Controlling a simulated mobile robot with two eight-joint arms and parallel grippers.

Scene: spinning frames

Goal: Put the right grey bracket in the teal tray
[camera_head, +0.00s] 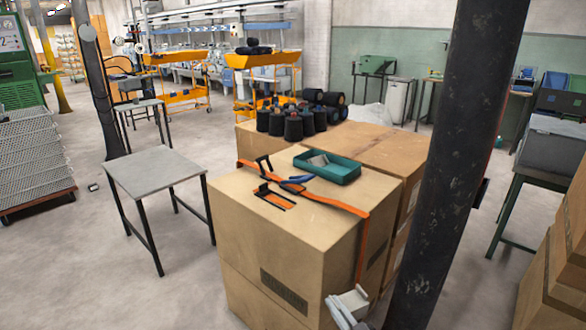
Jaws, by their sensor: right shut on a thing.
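The teal tray (349,178) lies on top of the near cardboard box, toward its back edge. A small light grey piece (318,160) lies inside it at the left; I cannot tell its exact shape. My right gripper (345,310) is at the bottom edge of the view, low in front of the box's right side and apart from the tray. It is shut on a light grey piece that looks like a grey bracket (354,299), partly cut off by the frame. My left gripper is not in view.
An orange strap (335,204), a blue-handled tool (297,179) and a black-and-orange tool (272,196) lie on the cardboard box (262,229) near the tray. Dark thread cones (293,128) stand behind. A thick dark pillar (455,165) rises close on the right. A grey table (155,171) stands left.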

